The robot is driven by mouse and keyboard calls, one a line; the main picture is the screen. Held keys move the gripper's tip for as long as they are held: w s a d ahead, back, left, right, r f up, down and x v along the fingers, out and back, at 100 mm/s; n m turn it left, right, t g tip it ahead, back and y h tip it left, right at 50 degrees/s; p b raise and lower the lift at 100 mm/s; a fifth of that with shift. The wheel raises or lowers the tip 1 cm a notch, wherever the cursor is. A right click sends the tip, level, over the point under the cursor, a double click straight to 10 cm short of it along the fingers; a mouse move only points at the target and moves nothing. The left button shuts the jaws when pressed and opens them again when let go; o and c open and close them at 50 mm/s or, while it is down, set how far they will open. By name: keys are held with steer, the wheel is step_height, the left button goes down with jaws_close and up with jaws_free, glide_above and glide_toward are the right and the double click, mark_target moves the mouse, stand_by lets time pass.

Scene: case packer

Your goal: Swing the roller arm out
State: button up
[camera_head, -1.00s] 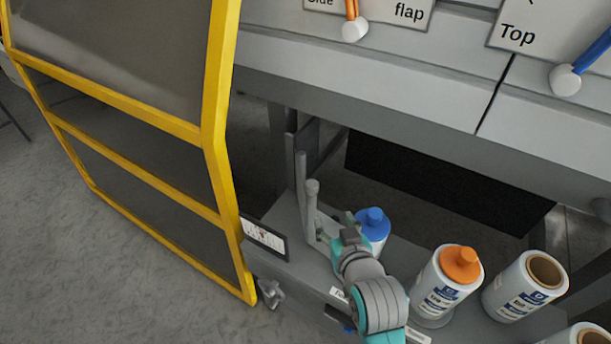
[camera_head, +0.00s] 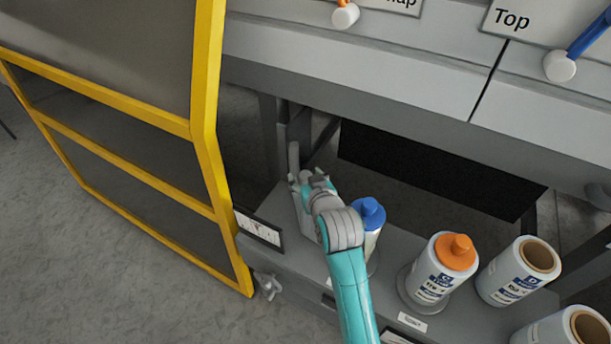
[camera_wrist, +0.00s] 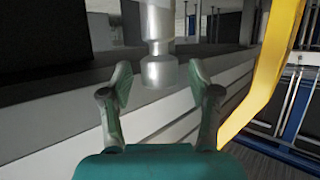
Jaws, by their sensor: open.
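The roller arm (camera_head: 293,155) is a grey upright bar at the left end of the grey shelf, partly hidden behind my gripper in the head view. In the wrist view its pale grey rounded end (camera_wrist: 160,71) hangs into the gap between my fingertips. My gripper (camera_head: 305,178) is at the roller arm in the head view. In the wrist view my gripper (camera_wrist: 158,82) is open, one finger on each side of the rounded end, with visible gaps. I cannot tell how deep the end sits between the fingers.
A blue-capped bottle (camera_head: 370,214) stands just right of my arm. An orange-capped bottle (camera_head: 448,262) and open-topped rolls (camera_head: 520,270) stand further right on the shelf (camera_head: 285,222). A yellow-framed door (camera_head: 207,110) stands open at left. Levers with labels are above.

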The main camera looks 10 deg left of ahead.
steer(key=shift+w+a+f, duration=0.2)
steer(key=shift+w, duration=0.2)
jaws_close()
steer(key=shift+a, duration=0.1)
steer(key=w+a+m+h, duration=0.5)
steer(key=w+m+h, duration=0.4)
steer(key=m+h, duration=0.2)
steer(key=shift+w+g+h, duration=0.4)
steer(key=shift+h, duration=0.4)
